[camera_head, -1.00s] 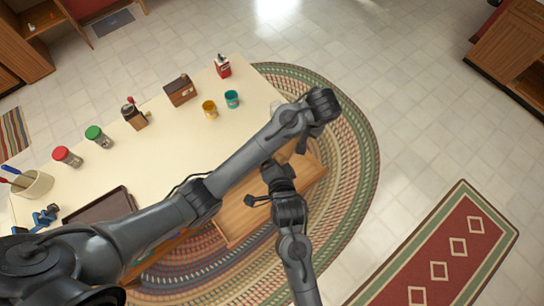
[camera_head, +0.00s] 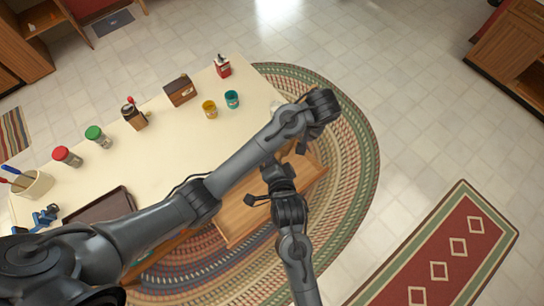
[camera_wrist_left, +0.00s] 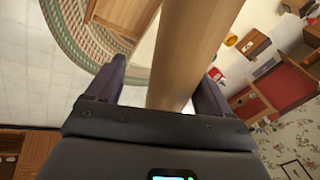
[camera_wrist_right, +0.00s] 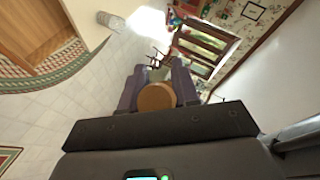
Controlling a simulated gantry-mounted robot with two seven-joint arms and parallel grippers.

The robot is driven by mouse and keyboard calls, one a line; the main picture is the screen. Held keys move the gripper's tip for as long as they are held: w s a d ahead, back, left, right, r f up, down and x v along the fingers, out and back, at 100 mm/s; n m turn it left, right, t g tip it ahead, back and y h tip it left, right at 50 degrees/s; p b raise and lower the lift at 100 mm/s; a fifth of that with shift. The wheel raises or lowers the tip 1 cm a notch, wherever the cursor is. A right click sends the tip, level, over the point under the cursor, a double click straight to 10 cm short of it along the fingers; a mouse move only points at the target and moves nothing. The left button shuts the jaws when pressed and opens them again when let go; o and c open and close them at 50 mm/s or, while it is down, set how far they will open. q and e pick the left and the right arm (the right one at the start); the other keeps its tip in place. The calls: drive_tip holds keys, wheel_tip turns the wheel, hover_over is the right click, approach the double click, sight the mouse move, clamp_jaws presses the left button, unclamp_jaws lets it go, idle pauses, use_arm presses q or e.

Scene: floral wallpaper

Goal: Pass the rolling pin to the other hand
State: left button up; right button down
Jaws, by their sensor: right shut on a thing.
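The rolling pin (camera_wrist_left: 185,60) is a light wooden cylinder. In the left wrist view it runs lengthwise between the fingers of my left gripper (camera_wrist_left: 165,72). Those fingers are wide apart, with a gap between the left finger and the wood; whether the right finger touches it I cannot tell. In the right wrist view the pin shows end-on as a round brown face (camera_wrist_right: 156,97). My right gripper (camera_wrist_right: 159,70) is shut on it, one finger on each side.
The cream table (camera_head: 165,155) carries a yellow cup (camera_head: 210,109), a teal cup (camera_head: 232,99), a wooden box (camera_head: 181,90), a grinder (camera_head: 134,116), shakers, a utensil crock (camera_head: 33,185) and a dark tray (camera_head: 98,206). A glass jar (camera_wrist_right: 110,20) shows in the right wrist view.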

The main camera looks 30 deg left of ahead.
use_arm(q)
drive_tip(key=w+a+r+n, duration=0.1)
drive_tip(key=r, duration=0.2)
drive_tip(key=w+a+r+n+t, duration=0.1)
drive_tip(key=r, duration=0.2)
drive_tip(key=w+a+r+n+t, duration=0.1)
drive_tip(key=r, duration=0.2)
drive_tip(key=shift+w+a+r+n+h, duration=0.1)
drive_tip(key=shift+a+r+n+h, duration=0.05)
drive_tip(key=shift+r+n+h, duration=0.2)
drive_tip(key=s+a+f+m+t+h, duration=0.1)
drive_tip(key=s+a+f, duration=0.3)
drive_tip(key=s, duration=0.2)
drive_tip(key=s+a+f+m, duration=0.1)
drive_tip(key=s+a+f, duration=0.25)
drive_tip(key=s, duration=0.35)
drive_tip(key=s+d+f+m+h, duration=0.1)
drive_tip(key=s+f+m, duration=0.1)
drive_tip(key=s, duration=0.7)
drive_tip(key=s+d+f+m+g+h, duration=0.1)
drive_tip(key=s+f, duration=0.3)
drive_tip(key=s, duration=0.5)
drive_tip(key=shift+s+d+f+m, duration=0.2)
drive_tip(key=shift+d+f+m, duration=0.1)
drive_tip(key=shift+d+m, duration=0.25)
